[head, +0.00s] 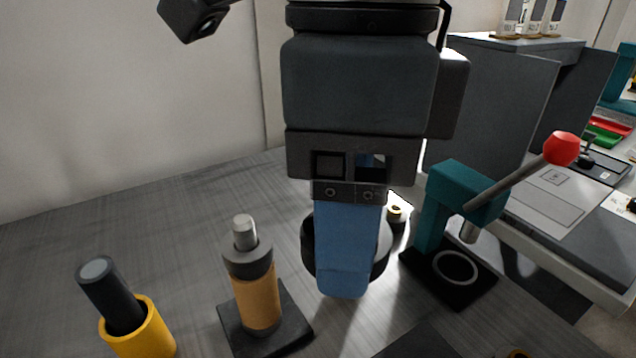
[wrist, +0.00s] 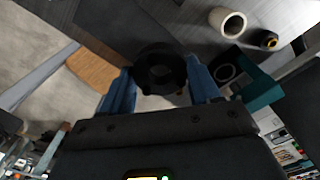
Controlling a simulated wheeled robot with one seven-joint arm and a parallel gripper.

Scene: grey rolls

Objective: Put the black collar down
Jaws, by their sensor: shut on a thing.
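My gripper (head: 345,282) points down with blue fingers over the grey table. It is shut on the black collar (head: 308,248), whose sides show behind the fingers in the head view. In the wrist view the collar (wrist: 158,54) is a dark ring between the two blue fingertips (wrist: 162,82). The fingers hide part of it in the head view. Whether its underside touches the table is unclear.
An orange-brown roll (head: 256,300) with a grey top and silver pin stands on a black base, left of my gripper. A yellow cylinder (head: 145,330) holds a dark rod. A teal press (head: 462,190) with a red-knobbed lever (head: 561,148) stands right. Bare table (head: 180,240) lies at left.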

